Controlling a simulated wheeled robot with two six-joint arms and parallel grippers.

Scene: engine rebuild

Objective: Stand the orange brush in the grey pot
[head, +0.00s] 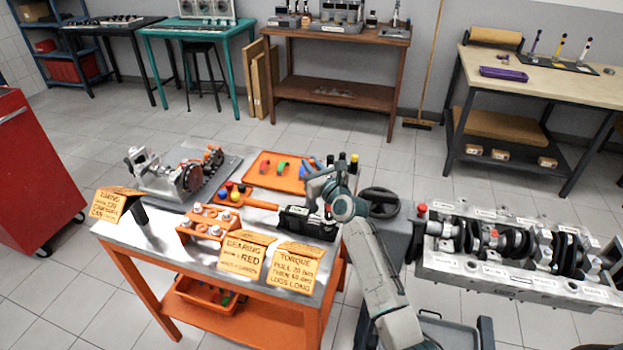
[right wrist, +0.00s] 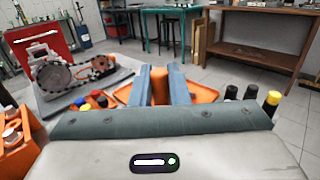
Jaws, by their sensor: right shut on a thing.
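My right gripper (head: 318,162) is over the back right of the steel-topped orange bench. In the right wrist view its two blue-grey fingers (right wrist: 162,85) are closed on an upright orange cylinder (right wrist: 160,88), which looks like the handle of the orange brush. The brush's lower end is hidden behind the gripper body, and I cannot make out bristles. I cannot pick out the grey pot in either view. My left gripper is not in view.
An orange tray (head: 258,181) with coloured pieces lies behind the gripper. Dark bottles (right wrist: 250,92), one yellow-capped (right wrist: 272,101), stand to its right. A mechanical assembly (head: 185,178) stands left. Cardboard signs (head: 295,268) line the front edge. An engine block (head: 515,255) stands right.

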